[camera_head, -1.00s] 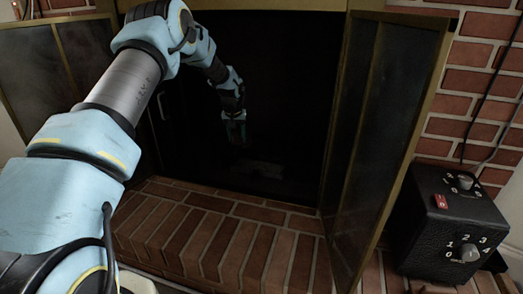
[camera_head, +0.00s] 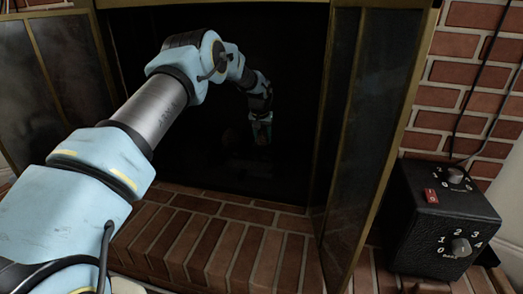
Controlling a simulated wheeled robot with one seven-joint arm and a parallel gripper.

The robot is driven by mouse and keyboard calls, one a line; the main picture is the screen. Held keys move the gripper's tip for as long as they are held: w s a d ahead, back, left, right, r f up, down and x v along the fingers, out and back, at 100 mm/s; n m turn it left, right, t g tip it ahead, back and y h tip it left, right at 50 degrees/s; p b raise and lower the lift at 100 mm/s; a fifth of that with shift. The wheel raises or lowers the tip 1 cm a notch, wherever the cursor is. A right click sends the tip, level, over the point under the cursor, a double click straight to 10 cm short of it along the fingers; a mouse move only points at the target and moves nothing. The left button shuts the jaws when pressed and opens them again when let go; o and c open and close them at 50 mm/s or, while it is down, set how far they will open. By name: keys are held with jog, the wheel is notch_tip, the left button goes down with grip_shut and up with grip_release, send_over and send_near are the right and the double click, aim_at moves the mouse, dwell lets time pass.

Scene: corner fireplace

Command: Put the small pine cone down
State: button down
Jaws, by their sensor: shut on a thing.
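My arm reaches from the lower left into the dark opening of the fireplace (camera_head: 200,110). My gripper (camera_head: 262,142) points down inside the opening, deep in shadow. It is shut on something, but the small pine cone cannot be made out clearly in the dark. The fireplace floor below the gripper is almost black, so I cannot tell how far above it the gripper is.
A brick hearth (camera_head: 220,240) runs in front of the opening. A glass door with a brass frame (camera_head: 370,130) stands open at the right, another (camera_head: 65,80) at the left. A black control box (camera_head: 440,220) with dials sits at the right by the brick wall.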

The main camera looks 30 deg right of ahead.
aim_at(262, 137)
jog(key=shift+f+b, duration=0.6)
jog(key=shift+f, duration=1.7)
jog(key=shift+f, duration=0.15)
jog(key=shift+c, duration=1.6)
grip_release()
jog(key=p+v, duration=0.3)
jog(key=v, duration=0.8)
jog(key=shift+r, duration=0.3)
jog(key=shift+s+a+r, duration=0.1)
jog(key=shift+s+r, duration=0.05)
jog(key=shift+r, duration=0.2)
